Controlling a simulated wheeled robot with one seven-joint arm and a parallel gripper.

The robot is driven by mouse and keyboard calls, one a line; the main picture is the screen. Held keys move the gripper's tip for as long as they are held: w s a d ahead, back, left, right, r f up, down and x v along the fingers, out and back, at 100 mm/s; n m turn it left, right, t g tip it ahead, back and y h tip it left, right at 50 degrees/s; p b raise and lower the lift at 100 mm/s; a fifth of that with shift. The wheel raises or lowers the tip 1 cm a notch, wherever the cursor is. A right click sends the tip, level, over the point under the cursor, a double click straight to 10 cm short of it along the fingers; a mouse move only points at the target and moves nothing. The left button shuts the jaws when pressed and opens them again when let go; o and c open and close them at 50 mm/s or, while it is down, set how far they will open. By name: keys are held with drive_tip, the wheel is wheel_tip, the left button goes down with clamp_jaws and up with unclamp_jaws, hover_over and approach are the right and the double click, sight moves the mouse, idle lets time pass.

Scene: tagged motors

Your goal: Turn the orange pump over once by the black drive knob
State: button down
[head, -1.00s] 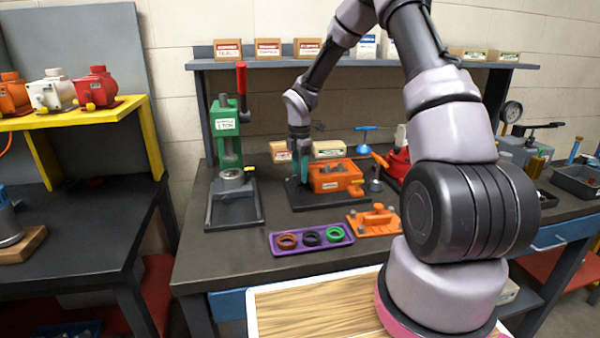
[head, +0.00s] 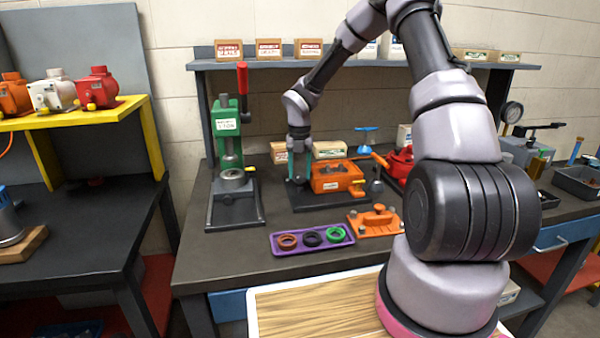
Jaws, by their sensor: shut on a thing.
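The orange pump (head: 335,178) is an open-topped box body on a dark base plate (head: 320,205) on the grey bench. Grey parts show inside its top. My gripper (head: 298,183) points down at the pump's left side and is shut there. The black drive knob cannot be made out; the gripper covers that side of the pump, so what lies between the fingers is hidden.
A purple tray (head: 349,240) with several rings and an orange cover plate (head: 376,221) lie in front. A green press (head: 229,150) stands left. A red pump (head: 398,162) and an orange-handled tool (head: 377,172) stand right.

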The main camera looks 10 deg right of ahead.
drive_tip(key=n, duration=0.4)
drive_tip(key=shift+w+a+n, duration=0.1)
drive_tip(key=shift+n, duration=0.2)
drive_tip(key=n, duration=0.4)
drive_tip(key=shift+n, duration=0.3)
drive_tip(key=c, duration=0.5)
unclamp_jaws()
drive_tip(key=shift+a, duration=0.1)
